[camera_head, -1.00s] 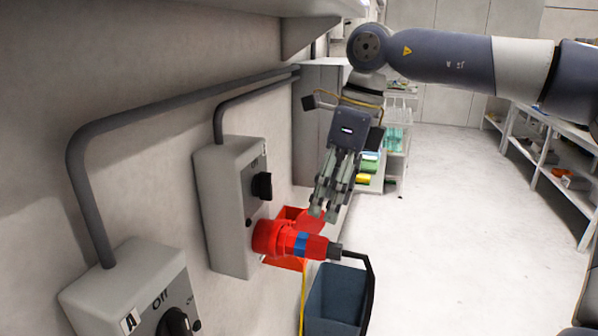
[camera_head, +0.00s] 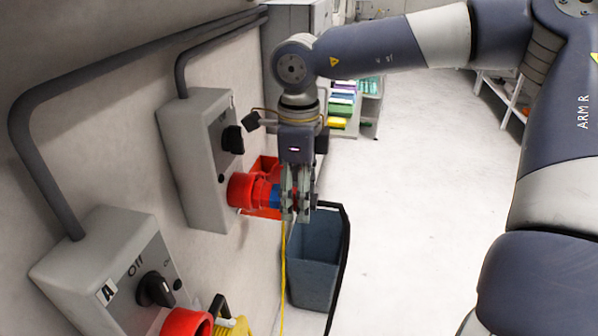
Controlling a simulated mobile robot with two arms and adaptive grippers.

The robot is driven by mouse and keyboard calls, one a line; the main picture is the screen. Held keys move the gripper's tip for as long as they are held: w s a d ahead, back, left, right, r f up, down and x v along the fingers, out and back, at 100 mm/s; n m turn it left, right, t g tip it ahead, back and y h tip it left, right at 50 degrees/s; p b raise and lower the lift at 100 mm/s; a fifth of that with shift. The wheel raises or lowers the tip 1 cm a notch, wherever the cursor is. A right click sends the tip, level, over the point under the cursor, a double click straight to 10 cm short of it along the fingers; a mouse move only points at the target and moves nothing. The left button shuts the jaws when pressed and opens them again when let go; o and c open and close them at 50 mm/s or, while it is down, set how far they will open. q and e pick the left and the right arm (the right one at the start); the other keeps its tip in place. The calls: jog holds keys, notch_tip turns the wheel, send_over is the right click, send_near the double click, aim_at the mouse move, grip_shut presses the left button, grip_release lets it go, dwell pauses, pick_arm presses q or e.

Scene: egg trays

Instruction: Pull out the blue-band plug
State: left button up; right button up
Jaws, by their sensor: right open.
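The red plug with the blue band (camera_head: 275,195) sits in the red socket (camera_head: 241,190) on the lower part of the farther grey switch box (camera_head: 191,160). My right gripper (camera_head: 294,212) points down over the plug's outer end, with its open fingers around or in front of it. The fingers hide much of the plug's body. Whether they touch it I cannot tell. A black cable (camera_head: 345,225) hangs from the plug's end side. My left gripper is not in view.
A nearer grey switch box (camera_head: 108,265) marked A has a black knob, with a red socket (camera_head: 186,323) below. A blue-grey bin (camera_head: 313,275) stands under the plug. A red box (camera_head: 262,168) is behind it. The floor at right is clear.

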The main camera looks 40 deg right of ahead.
jog(key=shift+f, duration=0.3)
grip_shut()
jog(key=shift+s+d, duration=0.15)
jog(key=shift+s, duration=0.05)
jog(key=shift+s+d, duration=0.6)
jog(key=shift+s, duration=0.05)
jog(key=shift+s+d+b, duration=0.1)
jog(key=shift+b, duration=0.2)
jog(key=shift+s, duration=0.15)
